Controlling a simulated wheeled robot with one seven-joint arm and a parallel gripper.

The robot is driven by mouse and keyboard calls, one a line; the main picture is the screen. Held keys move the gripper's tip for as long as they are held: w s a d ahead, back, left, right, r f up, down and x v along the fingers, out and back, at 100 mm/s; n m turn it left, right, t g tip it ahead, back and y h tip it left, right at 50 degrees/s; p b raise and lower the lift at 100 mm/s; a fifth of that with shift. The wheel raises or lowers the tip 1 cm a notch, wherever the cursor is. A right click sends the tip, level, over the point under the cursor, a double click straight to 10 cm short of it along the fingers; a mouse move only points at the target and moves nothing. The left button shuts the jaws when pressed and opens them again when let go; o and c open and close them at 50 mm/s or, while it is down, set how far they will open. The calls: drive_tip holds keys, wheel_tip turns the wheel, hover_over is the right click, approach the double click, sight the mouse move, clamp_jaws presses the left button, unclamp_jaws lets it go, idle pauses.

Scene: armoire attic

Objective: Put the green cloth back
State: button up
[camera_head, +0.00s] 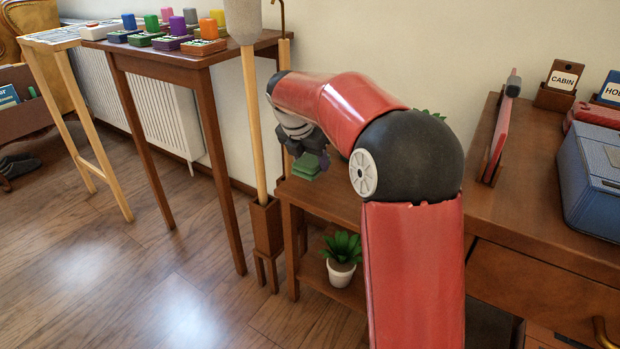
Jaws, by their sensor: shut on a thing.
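My gripper (306,150) is at the end of my red arm, near the middle of the view. It is shut on the green cloth (307,167), a small folded green stack hanging below the fingers. The cloth is in the air, in front of the left end of a low brown wooden shelf (318,203). My forearm hides part of the gripper, and the fingertips are hard to make out.
A tall narrow table (170,58) with coloured blocks stands at the left. A pole (253,120) in a wooden holder stands beside it. A potted plant (342,258) sits low. At right, a desk (522,207) holds a blue case (592,178).

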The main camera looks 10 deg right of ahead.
drive_tip(key=shift+f+b, duration=0.55)
drive_tip(key=shift+f, duration=1.65)
drive_tip(key=shift+f, duration=0.2)
drive_tip(key=o, duration=0.9)
drive_tip(key=shift+o, duration=0.2)
